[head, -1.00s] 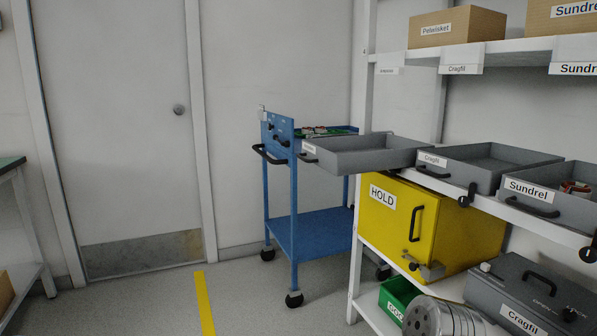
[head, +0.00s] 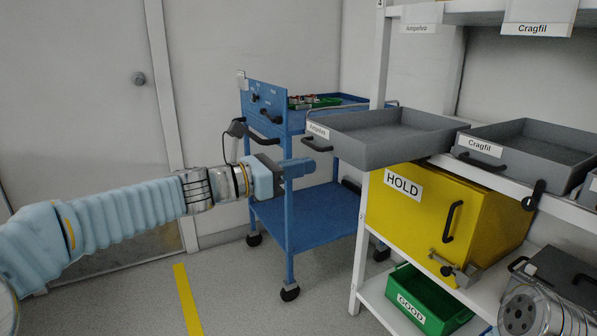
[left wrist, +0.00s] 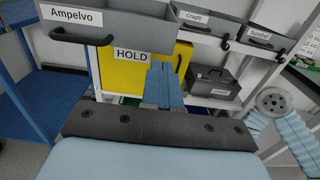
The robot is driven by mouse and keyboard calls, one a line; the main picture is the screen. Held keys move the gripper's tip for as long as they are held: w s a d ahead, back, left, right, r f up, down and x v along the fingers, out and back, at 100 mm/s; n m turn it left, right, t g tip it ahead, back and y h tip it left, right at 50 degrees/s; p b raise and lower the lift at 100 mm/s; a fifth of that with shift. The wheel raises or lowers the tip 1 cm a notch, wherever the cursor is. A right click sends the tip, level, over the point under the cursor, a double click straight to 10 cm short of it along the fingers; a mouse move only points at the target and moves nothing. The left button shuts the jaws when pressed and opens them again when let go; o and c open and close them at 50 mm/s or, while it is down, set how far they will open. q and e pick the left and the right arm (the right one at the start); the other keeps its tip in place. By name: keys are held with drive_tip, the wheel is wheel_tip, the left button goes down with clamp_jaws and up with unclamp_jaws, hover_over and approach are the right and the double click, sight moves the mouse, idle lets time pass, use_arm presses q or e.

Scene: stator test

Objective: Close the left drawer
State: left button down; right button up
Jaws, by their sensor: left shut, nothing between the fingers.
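The left drawer (head: 395,146), grey and labelled Ampelvo, sticks out from the left end of the shelf rack. Its dark handle (head: 318,146) is on its front. In the left wrist view its front (left wrist: 125,22) is at the upper left, with the handle (left wrist: 82,38) below the label. My left gripper (head: 310,167) is shut and empty. In the head view it appears just below the drawer's handle; I see no clear contact. In the left wrist view its blue fingers (left wrist: 164,85) are together, right of the handle. My right gripper is not visible.
The Cragfil drawer (head: 520,140) is right of the left drawer. Below stand the yellow HOLD cabinet (head: 415,208) and the green GOOD bin (head: 415,308). A blue cart (head: 265,100) stands behind my left gripper. Part of my right arm (left wrist: 285,125) shows in the wrist view.

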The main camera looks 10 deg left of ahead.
sight(356, 156)
use_arm(q)
drive_tip(key=p+x, duration=0.1)
drive_tip(key=x, duration=0.9)
drive_tip(key=shift+w+d+f, duration=0.1)
drive_tip(key=shift+d, duration=0.05)
use_arm(e)
drive_tip(key=shift+s+a+r, duration=0.15)
drive_tip(key=shift+a+r, duration=0.1)
drive_tip(key=shift+r, duration=0.5)
